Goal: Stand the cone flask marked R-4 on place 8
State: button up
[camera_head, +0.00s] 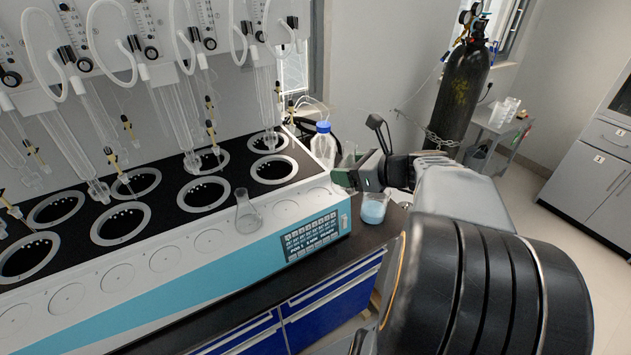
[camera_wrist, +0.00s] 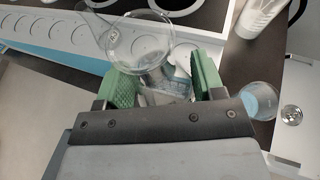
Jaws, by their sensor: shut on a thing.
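My gripper (camera_head: 345,178) is at the right end of the distiller, above the bench. In the wrist view its green jaws (camera_wrist: 163,90) are shut on a clear glass vessel (camera_wrist: 152,72). Its lower part and any marking cannot be made out. A clear cone flask (camera_head: 247,214) stands upright on the distiller's front ledge, left of my gripper. Round places line the ledge; two bare ones (camera_head: 287,210) (camera_head: 315,195) lie between that flask and my gripper. Place numbers are too small to read.
The white distiller (camera_head: 130,275) has several black wells and hanging glass tubes behind the ledge. A blue-capped bottle (camera_head: 323,145) stands behind my gripper. A beaker of blue liquid (camera_head: 374,208) stands near it on the dark bench; the wrist view shows it at right (camera_wrist: 260,100).

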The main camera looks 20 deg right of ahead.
jog(key=w+f, duration=0.3)
jog(key=w+a+f, duration=0.1)
jog(key=w+f, duration=0.2)
jog(key=w, duration=0.1)
jog(key=w+f, duration=0.3)
jog(key=w, duration=0.1)
jog(key=shift+w+a, duration=0.2)
jog(key=shift+a, duration=0.15)
jog(key=shift+w+f, duration=0.1)
jog(key=shift+f, duration=1.45)
jog(key=shift+f, duration=0.15)
jog(key=o, duration=1)
